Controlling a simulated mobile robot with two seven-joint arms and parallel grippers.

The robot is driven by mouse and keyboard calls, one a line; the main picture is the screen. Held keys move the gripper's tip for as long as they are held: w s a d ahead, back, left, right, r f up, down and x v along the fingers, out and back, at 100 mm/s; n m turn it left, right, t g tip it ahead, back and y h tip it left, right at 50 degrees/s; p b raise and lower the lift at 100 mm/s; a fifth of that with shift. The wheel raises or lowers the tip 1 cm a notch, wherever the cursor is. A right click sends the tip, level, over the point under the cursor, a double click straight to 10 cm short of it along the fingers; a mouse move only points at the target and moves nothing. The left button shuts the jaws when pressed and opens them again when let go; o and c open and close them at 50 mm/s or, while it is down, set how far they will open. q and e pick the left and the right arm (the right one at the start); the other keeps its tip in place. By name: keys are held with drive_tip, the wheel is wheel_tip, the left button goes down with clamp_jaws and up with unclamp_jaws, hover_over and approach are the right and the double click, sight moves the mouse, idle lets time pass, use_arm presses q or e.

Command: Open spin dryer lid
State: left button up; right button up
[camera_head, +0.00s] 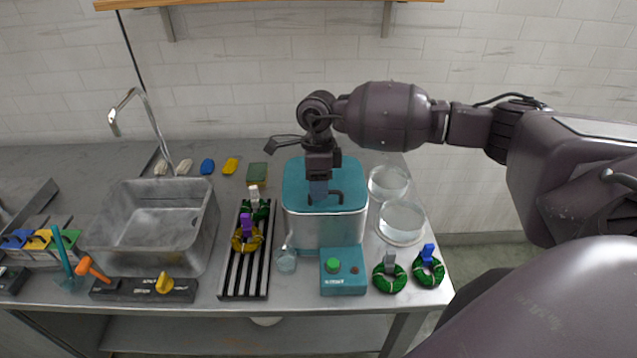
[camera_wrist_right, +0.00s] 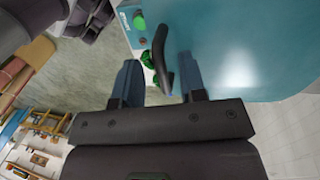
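The spin dryer (camera_head: 327,230) stands on the steel counter with its teal lid (camera_head: 296,190) closed on top. A dark curved handle (camera_head: 336,197) rises from the lid. My right gripper (camera_head: 319,196) points down over the lid at the handle. In the right wrist view, the lid (camera_wrist_right: 240,45) fills the upper right. The handle (camera_wrist_right: 160,58) stands between the two blue fingers of my right gripper (camera_wrist_right: 160,80), with gaps on both sides, so the gripper is open. My left gripper does not show clearly in either view.
A control box (camera_head: 343,271) with a green button stands before the dryer. Glass bowls (camera_head: 402,222) and green skeins (camera_head: 389,278) are to its right. A slatted rack (camera_head: 243,279) with skeins and a metal sink (camera_head: 156,222) are to its left.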

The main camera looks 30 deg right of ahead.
clamp_jaws()
drive_tip(key=shift+r, duration=0.1)
idle(0.3)
